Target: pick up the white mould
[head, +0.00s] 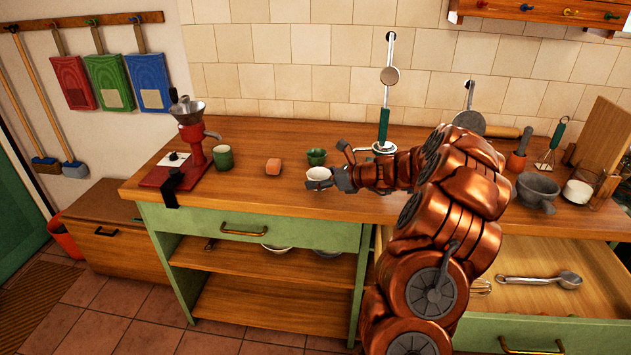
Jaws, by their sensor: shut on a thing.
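The white mould (319,173) is a small round white cup near the front edge of the wooden counter (250,190). My gripper (321,184) reaches it from the right and is shut on it. The fingers hide part of its front and right side. I cannot tell whether the mould rests on the counter or is held just above it.
A green mould (316,156) stands just behind the white one. An open drawer (550,290) with a ladle juts out at lower right.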

